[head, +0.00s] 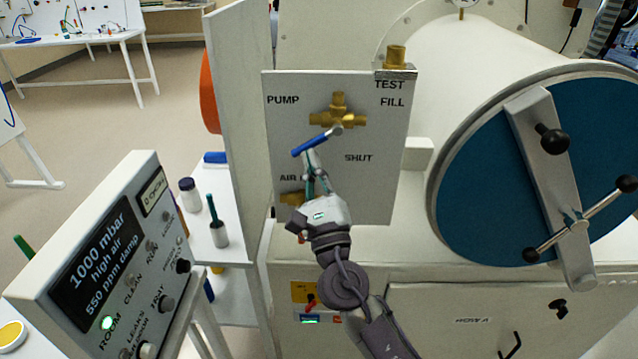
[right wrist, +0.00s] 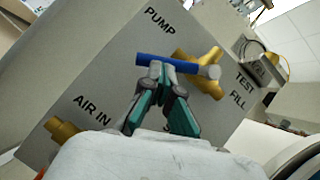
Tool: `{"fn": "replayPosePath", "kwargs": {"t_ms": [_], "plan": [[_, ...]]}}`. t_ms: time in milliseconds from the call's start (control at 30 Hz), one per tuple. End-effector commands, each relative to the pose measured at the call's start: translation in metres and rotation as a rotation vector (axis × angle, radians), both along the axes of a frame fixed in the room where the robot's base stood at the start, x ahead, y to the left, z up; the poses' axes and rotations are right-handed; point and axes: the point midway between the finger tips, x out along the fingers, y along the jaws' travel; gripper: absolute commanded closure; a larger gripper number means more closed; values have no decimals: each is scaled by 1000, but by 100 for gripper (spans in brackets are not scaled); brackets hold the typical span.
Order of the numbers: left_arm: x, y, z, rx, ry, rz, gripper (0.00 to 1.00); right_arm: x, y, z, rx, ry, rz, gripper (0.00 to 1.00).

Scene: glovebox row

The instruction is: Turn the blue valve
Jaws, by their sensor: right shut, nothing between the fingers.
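The blue valve handle (head: 312,142) is a lever on a brass valve body (head: 338,113) on a grey panel (head: 375,180). In the head view it slants down to the left from its pale hub, between the PUMP and AIR IN labels. My right gripper (head: 309,158) is shut and empty, with its fingertips at the lever's lower side. In the right wrist view, the fingertips (right wrist: 160,74) are close by the blue lever (right wrist: 165,61), which crosses above them; contact cannot be told. The brass body also shows there (right wrist: 208,82). My left gripper is not in view.
A large blue round door (head: 475,185) with a grey crossbar stands right of the panel. A tall white board (head: 238,100) is close on the left. A control box (head: 105,265) reading "1000 mbar" is at front left. Bottles stand on a white shelf behind it.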

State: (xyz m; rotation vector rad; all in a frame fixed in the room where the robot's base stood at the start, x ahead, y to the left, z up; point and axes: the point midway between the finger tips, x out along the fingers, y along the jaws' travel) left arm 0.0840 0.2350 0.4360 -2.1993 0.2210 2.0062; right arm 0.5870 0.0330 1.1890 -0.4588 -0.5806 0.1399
Motion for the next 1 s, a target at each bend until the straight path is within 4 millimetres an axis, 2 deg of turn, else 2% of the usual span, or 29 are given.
{"fn": "replayPosePath", "kwargs": {"t_ms": [33,167,500,1000], "plan": [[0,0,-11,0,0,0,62,0,3,-3,47,-1,0,100],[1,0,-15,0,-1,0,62,1,7,6,147,0,-2,100],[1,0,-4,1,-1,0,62,1,16,22,136,2,-1,100],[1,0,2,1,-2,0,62,0,20,27,135,2,-1,100]]}}
